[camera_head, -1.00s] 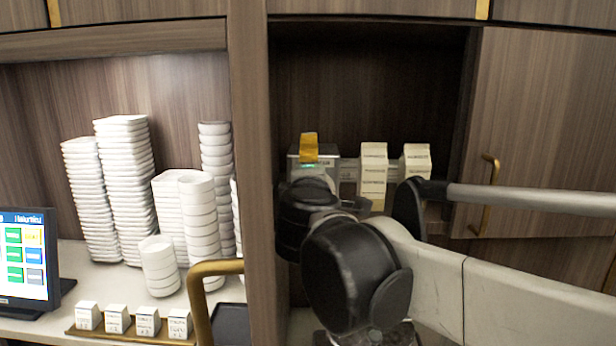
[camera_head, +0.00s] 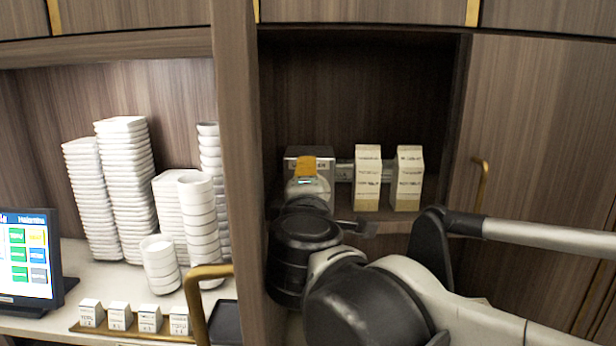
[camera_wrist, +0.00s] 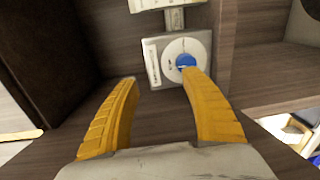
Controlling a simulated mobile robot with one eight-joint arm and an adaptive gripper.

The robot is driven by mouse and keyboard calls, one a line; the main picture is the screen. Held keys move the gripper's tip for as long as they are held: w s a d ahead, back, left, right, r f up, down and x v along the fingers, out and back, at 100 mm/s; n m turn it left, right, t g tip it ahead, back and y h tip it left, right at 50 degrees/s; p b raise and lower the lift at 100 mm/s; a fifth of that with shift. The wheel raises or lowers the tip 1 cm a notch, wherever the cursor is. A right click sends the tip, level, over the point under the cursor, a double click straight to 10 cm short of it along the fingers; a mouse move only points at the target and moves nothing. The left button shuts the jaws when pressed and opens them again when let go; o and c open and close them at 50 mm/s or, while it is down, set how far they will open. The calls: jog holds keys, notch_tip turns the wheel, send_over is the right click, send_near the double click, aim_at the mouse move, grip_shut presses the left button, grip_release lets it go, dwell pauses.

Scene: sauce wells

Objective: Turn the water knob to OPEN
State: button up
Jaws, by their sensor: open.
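The water knob (camera_wrist: 186,62) appears in the wrist view as a round white dial with a blue centre, on a pale square plate (camera_wrist: 153,62). My gripper (camera_wrist: 160,77) is open, with its two yellow fingers spread and nothing between them. The right fingertip overlaps the lower edge of the blue centre; I cannot tell whether it touches. In the head view, my gripper (camera_head: 308,166) is inside the open cabinet, in front of a grey box (camera_head: 305,152) with dark lettering. The dial is not visible there, and the knob's position marks are too small to read.
Two cartons (camera_head: 367,178) (camera_head: 408,178) stand on the cabinet shelf to the right. A cabinet door with a brass handle (camera_head: 481,185) is at right. Stacked white dishes (camera_head: 128,190), a screen (camera_head: 25,260) and small labelled blocks (camera_head: 135,318) are left of the divider (camera_head: 238,150).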

jog(key=s+p, duration=0.2)
jog(key=s, duration=0.4)
jog(key=shift+s+r, duration=0.15)
dwell(0.6)
